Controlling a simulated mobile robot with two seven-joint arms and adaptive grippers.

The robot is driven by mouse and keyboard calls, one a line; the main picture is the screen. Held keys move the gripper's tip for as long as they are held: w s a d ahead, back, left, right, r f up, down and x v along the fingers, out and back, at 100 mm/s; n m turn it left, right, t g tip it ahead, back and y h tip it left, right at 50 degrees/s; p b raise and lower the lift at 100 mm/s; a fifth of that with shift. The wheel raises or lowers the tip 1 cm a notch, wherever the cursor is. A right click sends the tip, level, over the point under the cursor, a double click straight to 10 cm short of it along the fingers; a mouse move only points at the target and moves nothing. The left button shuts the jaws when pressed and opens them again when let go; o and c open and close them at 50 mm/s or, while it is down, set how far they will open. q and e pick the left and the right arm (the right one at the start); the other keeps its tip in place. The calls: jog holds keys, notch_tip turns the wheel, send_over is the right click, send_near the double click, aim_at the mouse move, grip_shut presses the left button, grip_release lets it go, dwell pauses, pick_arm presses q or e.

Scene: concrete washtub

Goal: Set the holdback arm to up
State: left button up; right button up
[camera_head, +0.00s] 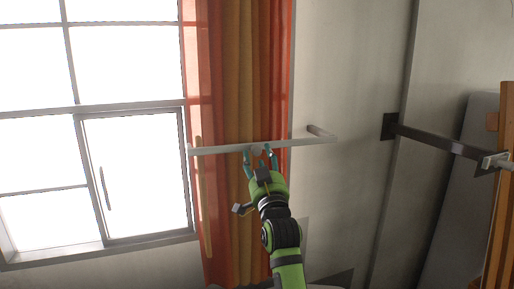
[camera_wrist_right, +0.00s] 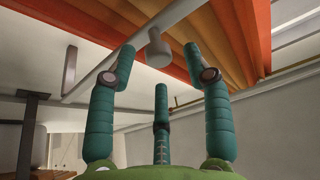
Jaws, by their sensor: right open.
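The holdback arm (camera_head: 310,141) is a pale bar lying nearly level across the orange and ochre curtain (camera_head: 238,70). Its right end bends back to the wall. My right gripper (camera_head: 259,156) is at the bar's middle, fingers pointing up and spread. In the right wrist view the bar (camera_wrist_right: 180,15) runs diagonally past the fingertips. A short pale knob (camera_wrist_right: 157,50) sticks out from it between the two upper fingers, and the third finger is below. The fingers are open; I cannot tell whether any touches the knob or bar. My left gripper is not in view.
A bright window (camera_head: 135,170) with a handle stands at the left. A thin wooden rod (camera_head: 203,200) hangs by the curtain. A dark bar (camera_head: 440,140) on a wall plate juts out at the right, near a wooden frame (camera_head: 497,230). The wall between is bare.

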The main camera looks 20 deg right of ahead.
aim_at(257, 152)
jog(key=shift+p+x, duration=0.5)
jog(key=shift+x, duration=1.1)
grip_shut()
